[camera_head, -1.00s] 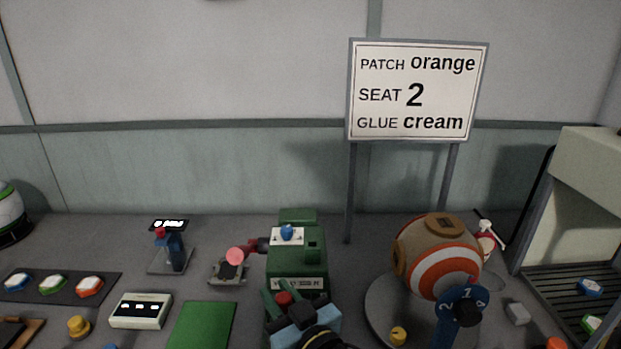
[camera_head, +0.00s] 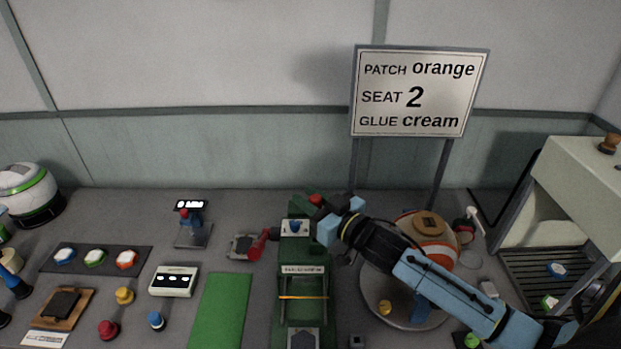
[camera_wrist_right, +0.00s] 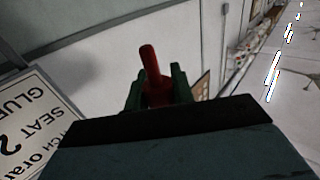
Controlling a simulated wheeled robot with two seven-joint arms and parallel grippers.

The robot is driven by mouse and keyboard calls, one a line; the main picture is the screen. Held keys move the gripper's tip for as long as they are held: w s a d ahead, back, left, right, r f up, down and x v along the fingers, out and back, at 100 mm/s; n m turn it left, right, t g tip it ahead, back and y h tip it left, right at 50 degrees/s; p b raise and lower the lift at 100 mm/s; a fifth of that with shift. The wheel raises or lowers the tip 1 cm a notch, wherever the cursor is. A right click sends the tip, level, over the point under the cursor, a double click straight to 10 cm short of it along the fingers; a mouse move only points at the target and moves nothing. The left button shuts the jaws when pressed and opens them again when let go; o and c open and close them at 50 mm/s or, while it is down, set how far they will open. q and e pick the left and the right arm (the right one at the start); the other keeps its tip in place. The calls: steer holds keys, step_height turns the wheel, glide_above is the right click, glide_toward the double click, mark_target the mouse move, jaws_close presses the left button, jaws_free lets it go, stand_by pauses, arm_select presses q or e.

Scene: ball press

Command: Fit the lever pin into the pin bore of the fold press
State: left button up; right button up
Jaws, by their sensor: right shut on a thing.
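The green fold press (camera_head: 291,254) stands in the middle of the table in the head view, with a name label on its front. My right gripper (camera_head: 318,203) is at the upper right of the press and overlaps its back top in the picture. It is shut on a red pin, which I take for the lever pin (camera_head: 316,199). In the right wrist view the pin (camera_wrist_right: 151,66) sticks out between the green fingers, its rounded end free. I cannot make out the pin bore. Whether the pin touches the press cannot be told. My left gripper is not in view.
A red-handled device (camera_head: 245,246) stands just left of the press. A striped ball (camera_head: 437,250) on a round grey base is to the right, partly behind my right arm. A green mat (camera_head: 220,310) lies front left. A sign (camera_head: 420,92) stands behind.

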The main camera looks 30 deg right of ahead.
steer(key=shift+d+r, duration=0.15)
steer(key=shift+r, duration=0.1)
steer(key=shift+w+f, duration=0.1)
steer(key=shift+p, duration=0.35)
steer(key=shift+f+b, duration=2.05)
steer(key=shift+f, duration=0.85)
steer(key=shift+p, duration=0.8)
steer(key=shift+f+b, duration=1.6)
steer(key=shift+f, duration=0.7)
